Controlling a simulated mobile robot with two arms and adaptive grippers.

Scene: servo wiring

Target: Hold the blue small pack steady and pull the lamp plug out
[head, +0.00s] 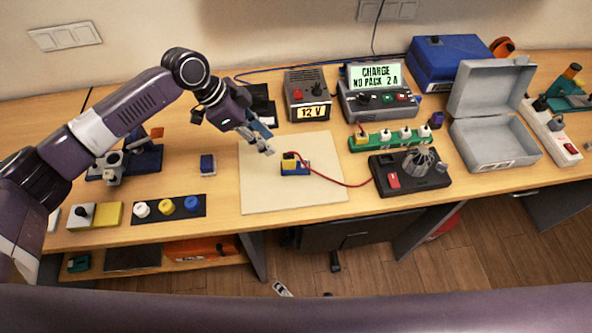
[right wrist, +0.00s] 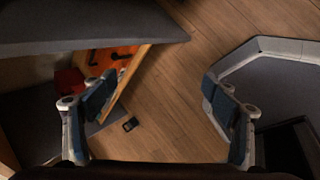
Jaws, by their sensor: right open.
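The blue small pack (head: 296,170) lies on the pale mat in the head view. A yellow plug (head: 289,160) sits on its left part, touching it. A red cable runs from the plug to the black lamp base (head: 408,181), which has a red switch and a caged lamp. My left gripper (head: 268,150) is above the mat, up and left of the pack and apart from it; whether its fingers are parted is unclear. My right gripper (right wrist: 158,110) shows in the right wrist view, open and empty, with floor behind it.
A green strip (head: 390,140) with several plugs lies behind the lamp base. The charger (head: 378,100) and 12 V box (head: 308,102) stand at the back. An open grey case (head: 495,145) is at right. Another dark blue block (head: 207,163) lies left of the mat (head: 290,200), whose front is clear.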

